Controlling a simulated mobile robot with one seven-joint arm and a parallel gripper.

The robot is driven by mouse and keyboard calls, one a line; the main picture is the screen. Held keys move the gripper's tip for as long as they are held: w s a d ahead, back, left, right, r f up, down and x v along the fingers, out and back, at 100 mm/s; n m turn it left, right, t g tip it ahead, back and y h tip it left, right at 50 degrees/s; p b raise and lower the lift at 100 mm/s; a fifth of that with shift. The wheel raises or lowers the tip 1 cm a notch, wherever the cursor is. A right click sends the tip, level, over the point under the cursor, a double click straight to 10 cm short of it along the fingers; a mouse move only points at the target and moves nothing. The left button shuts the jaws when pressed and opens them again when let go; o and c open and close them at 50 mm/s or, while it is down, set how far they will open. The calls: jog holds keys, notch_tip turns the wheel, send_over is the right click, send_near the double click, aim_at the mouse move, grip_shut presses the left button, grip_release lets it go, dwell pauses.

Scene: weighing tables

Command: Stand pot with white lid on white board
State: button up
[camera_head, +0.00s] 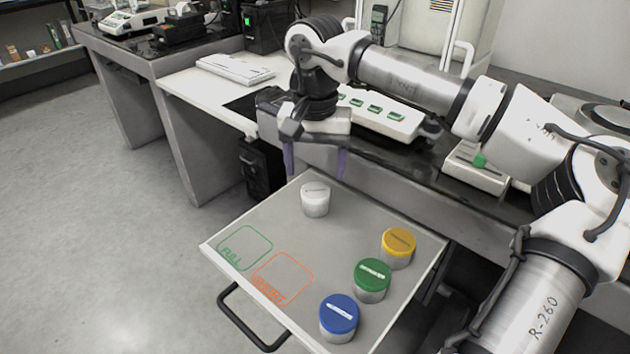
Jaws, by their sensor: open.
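The pot with the white lid (315,201) stands upright at the far edge of the grey pull-out tray (245,226). My gripper (315,167) is open and empty, its two purple fingers pointing down. In the picture it is just above and behind the pot, with the fingers spread to either side; I cannot tell the exact height gap. A flat white board-like surface (196,96) lies on the bench at the upper left, partly hidden by my arm's end.
Pots with yellow (399,242), green (373,274) and blue (339,313) lids stand along the tray's right side. Green (244,247) and orange (283,278) outlined squares on its left are empty. A white keyboard-like slab (235,70) lies on the white surface. A device with green buttons (378,112) stands behind my gripper.

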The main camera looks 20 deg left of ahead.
aim_at(315, 193)
notch_tip(315, 193, up, 5)
jog(key=shift+f+p, duration=0.1)
jog(key=shift+p, duration=0.2)
